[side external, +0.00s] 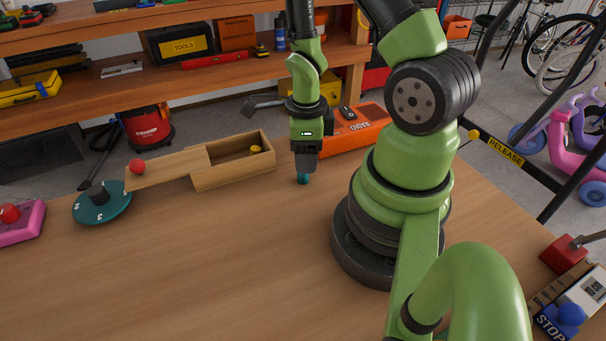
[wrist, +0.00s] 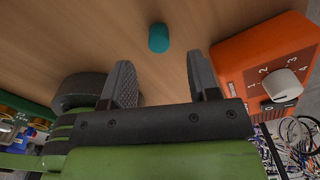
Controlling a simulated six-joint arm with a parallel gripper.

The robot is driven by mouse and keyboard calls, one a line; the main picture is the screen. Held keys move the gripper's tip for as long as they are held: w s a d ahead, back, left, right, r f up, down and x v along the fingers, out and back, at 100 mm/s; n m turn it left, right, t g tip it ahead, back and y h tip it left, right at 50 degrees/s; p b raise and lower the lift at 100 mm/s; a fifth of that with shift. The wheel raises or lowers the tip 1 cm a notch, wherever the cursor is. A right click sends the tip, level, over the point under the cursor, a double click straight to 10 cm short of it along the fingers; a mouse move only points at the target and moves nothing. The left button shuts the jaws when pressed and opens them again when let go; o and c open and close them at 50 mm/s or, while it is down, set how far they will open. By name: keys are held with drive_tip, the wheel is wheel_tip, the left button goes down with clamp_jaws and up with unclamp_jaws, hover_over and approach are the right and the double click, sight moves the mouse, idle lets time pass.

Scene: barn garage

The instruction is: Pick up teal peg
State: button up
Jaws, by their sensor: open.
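The teal peg (side external: 303,179) stands on the wooden table, just below my gripper (side external: 305,160) in the side external view. In the wrist view the teal peg (wrist: 158,38) shows as a short round cylinder on the table. It lies beyond the fingertips of my gripper (wrist: 163,70), roughly in line with the gap between them. The two dark ridged fingers are apart and nothing is between them. In the side external view the fingers are hard to make out.
A wooden box (side external: 232,172) with a sliding lid lies to the left. A teal dial (side external: 102,208) stands further left. The front table is clear.

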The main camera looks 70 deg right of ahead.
sight(303, 176)
drive_tip(key=shift+w+f, duration=0.15)
drive_tip(key=shift+f, duration=2.35)
drive_tip(key=shift+c, duration=0.2)
drive_tip(key=c, duration=1)
